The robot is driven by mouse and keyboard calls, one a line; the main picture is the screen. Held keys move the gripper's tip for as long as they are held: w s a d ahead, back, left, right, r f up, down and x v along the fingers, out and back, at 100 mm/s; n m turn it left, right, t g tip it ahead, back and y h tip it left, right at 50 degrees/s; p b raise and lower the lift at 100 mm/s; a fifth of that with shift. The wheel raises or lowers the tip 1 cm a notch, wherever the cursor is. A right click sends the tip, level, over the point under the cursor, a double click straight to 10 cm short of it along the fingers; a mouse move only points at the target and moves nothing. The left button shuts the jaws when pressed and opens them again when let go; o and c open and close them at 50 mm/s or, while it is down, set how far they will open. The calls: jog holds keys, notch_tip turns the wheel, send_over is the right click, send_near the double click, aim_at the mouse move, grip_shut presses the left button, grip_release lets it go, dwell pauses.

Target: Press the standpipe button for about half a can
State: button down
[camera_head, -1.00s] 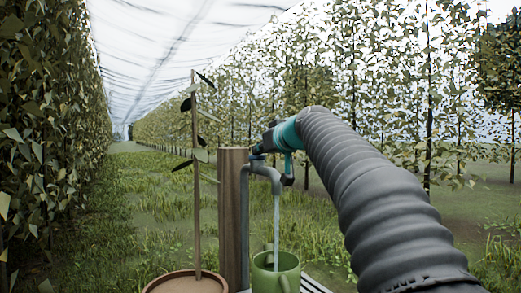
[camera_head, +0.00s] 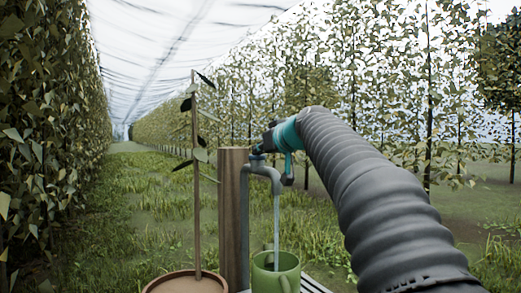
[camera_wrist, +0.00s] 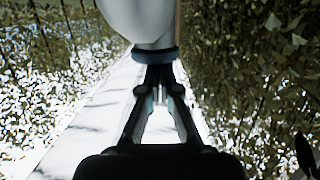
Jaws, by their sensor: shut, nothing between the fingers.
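The grey standpipe (camera_head: 274,173) bends over beside a wooden post. Its blue button (camera_head: 257,157) is on top, and it also shows as a blue ring in the wrist view (camera_wrist: 155,55). My gripper (camera_head: 258,148) is shut and empty, with its fingertips at the button; I cannot tell whether they are pressing it. In the wrist view the fingertips (camera_wrist: 159,74) meet right against the blue ring. A stream of water (camera_head: 277,220) runs from the spout down into the green watering can (camera_head: 287,264). The water level inside the can is hidden.
The wooden post (camera_head: 233,210) stands left of the pipe. A thin sapling (camera_head: 195,230) grows in a brown pot (camera_head: 185,283) further left. Tree rows line both sides, with a grassy lane between them.

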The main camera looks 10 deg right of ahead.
jog(key=shift+w+f, duration=0.25)
jog(key=shift+f, duration=0.35)
dwell(0.3)
jog(key=r+p, duration=0.2)
jog(key=r, duration=0.1)
jog(key=r+p, duration=0.1)
jog(key=r, duration=0.1)
jog(key=shift+s+d+p, duration=0.1)
jog(key=shift+s+p, duration=0.2)
jog(key=shift+s, duration=0.05)
jog(key=b+v, duration=0.1)
jog(key=v, duration=0.8)
jog(key=shift+s+r, duration=0.2)
jog(key=shift+s, duration=0.15)
jog(key=s+a+f+m+g+h+p, duration=0.1)
jog(key=s+f+g, duration=0.2)
jog(key=s+f, duration=0.7)
jog(key=s+a+f+m+g+h+p, duration=0.1)
jog(key=s+f+g+h, duration=0.1)
jog(key=s+f, duration=0.8)
jog(key=s+a+f+m+g+h+p, duration=0.1)
jog(key=s+f+g, duration=0.2)
jog(key=s+f, duration=0.7)
notch_tip(320, 180, down, 13)
jog(key=shift+a+r+m+g+h, duration=0.1)
jog(key=shift+a+m+g+h, duration=0.2)
jog(key=shift+g, duration=0.1)
